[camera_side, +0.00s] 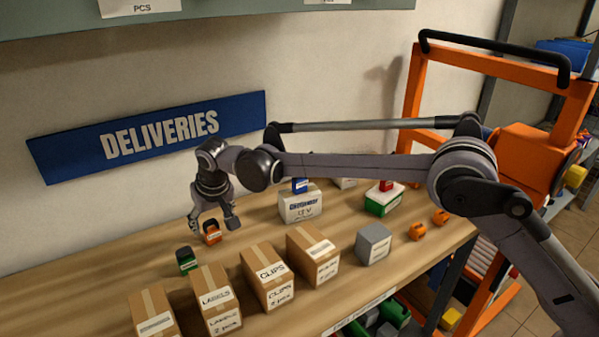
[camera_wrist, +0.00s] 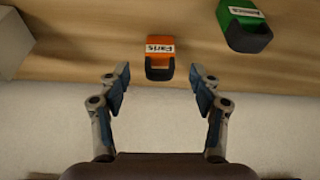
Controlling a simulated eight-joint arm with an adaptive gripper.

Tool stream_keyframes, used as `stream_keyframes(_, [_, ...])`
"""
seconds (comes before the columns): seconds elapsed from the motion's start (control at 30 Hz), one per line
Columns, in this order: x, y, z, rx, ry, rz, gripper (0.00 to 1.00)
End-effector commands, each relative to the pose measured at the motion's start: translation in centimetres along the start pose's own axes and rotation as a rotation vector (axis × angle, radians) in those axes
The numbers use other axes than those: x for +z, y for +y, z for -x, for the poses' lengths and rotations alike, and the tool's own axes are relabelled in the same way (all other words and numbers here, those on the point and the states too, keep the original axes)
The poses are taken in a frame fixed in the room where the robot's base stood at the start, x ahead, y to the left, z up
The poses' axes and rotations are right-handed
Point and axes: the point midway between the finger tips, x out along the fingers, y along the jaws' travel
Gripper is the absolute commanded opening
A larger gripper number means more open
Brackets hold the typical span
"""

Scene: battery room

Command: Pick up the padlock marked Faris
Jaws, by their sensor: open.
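My gripper (camera_wrist: 160,82) is open and empty, with one finger on each side of the padlock's line and the padlock just beyond the fingertips. In the side view the orange padlock (camera_side: 211,233) is under my gripper (camera_side: 213,222), partly hidden by it.
A green padlock (camera_wrist: 245,24) lies close by; it also shows in the side view (camera_side: 187,261). Cardboard boxes (camera_side: 213,299) line the bench's front edge. A white box (camera_side: 300,206), a grey block (camera_side: 373,244) and two more orange padlocks (camera_side: 418,231) are farther right. The wall is behind.

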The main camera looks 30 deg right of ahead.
Motion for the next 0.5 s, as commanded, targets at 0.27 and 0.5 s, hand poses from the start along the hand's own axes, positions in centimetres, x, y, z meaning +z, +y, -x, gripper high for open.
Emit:
stream_keyframes(0.27, [0.0, 0.0, -3.3, 0.000, 0.000, -0.001, 0.64])
stream_keyframes(0.5, [0.0, 0.0, -5.2, 0.000, 0.000, -0.001, 0.64])
